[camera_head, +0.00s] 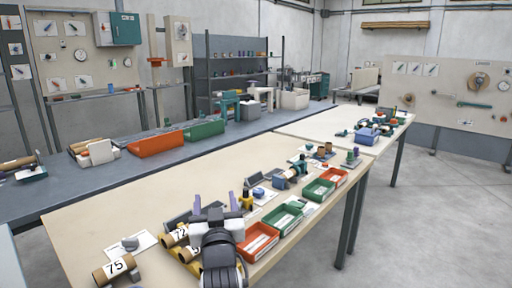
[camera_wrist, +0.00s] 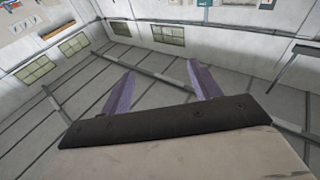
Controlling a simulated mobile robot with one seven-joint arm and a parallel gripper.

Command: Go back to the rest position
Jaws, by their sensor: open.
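My gripper (camera_head: 218,204) is over the near part of the wooden worktable (camera_head: 130,193) in the head view. Its two purple fingers are spread apart, with nothing between them. In the wrist view my gripper (camera_wrist: 157,88) is also open and empty. That view looks out over walls, windows and ceiling or floor lines, with no table object between the fingers. My arm hides part of the table below it.
Cardboard tubes (camera_head: 115,268) lie at the near left. An orange bin (camera_head: 258,241) stands right of my gripper, with green bins (camera_head: 284,219) beyond. A yellow-black tool (camera_head: 246,198) is close by. A blue-grey bench (camera_head: 70,190) runs behind. Floor at right (camera_head: 430,220) is clear.

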